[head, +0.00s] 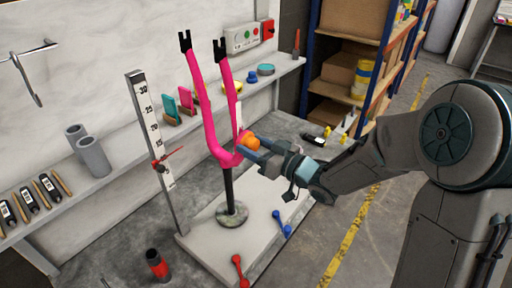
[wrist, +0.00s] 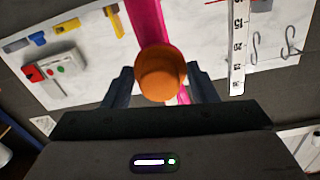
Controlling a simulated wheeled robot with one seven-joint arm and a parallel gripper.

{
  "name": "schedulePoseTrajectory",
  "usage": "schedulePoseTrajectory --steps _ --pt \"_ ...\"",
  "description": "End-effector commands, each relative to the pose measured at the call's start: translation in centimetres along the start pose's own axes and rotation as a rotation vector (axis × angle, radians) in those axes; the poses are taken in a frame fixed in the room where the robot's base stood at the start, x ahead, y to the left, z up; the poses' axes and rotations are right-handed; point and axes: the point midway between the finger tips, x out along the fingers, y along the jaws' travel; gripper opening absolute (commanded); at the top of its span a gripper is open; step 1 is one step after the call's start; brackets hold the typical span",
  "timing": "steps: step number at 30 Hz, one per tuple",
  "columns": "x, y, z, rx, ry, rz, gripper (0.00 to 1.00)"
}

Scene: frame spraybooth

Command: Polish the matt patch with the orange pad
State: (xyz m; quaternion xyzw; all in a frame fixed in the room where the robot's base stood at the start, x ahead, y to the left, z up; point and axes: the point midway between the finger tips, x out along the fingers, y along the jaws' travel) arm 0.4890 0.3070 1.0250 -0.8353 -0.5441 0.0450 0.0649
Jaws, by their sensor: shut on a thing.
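A bright pink forked frame part (head: 209,112) stands upright on a dark post (head: 229,190) with a round base on a pale bench. My gripper (head: 247,148) is shut on the orange pad (head: 253,141) beside the lower part of the pink frame. In the wrist view the orange pad (wrist: 161,74) sits between the two dark fingers, in front of the pink tube (wrist: 147,22). I cannot tell whether the pad touches the tube.
A height scale with a red pointer (head: 152,125) stands left of the frame. A red tool (head: 240,270) and a blue tool (head: 281,224) lie on the pale slab (head: 215,255). A shelf with pots (head: 266,69) runs along the wall behind. Racks with boxes (head: 350,52) stand at back right.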

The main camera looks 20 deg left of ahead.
Motion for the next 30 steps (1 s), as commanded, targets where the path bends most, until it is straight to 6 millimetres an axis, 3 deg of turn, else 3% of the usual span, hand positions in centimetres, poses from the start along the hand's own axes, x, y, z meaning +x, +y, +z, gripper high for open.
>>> schedulePoseTrajectory --steps 14,30 --pt "0.7 -0.1 -0.2 0.000 0.001 -0.001 0.34" --pt "0.6 -0.7 -3.9 0.000 0.001 -0.001 0.34"
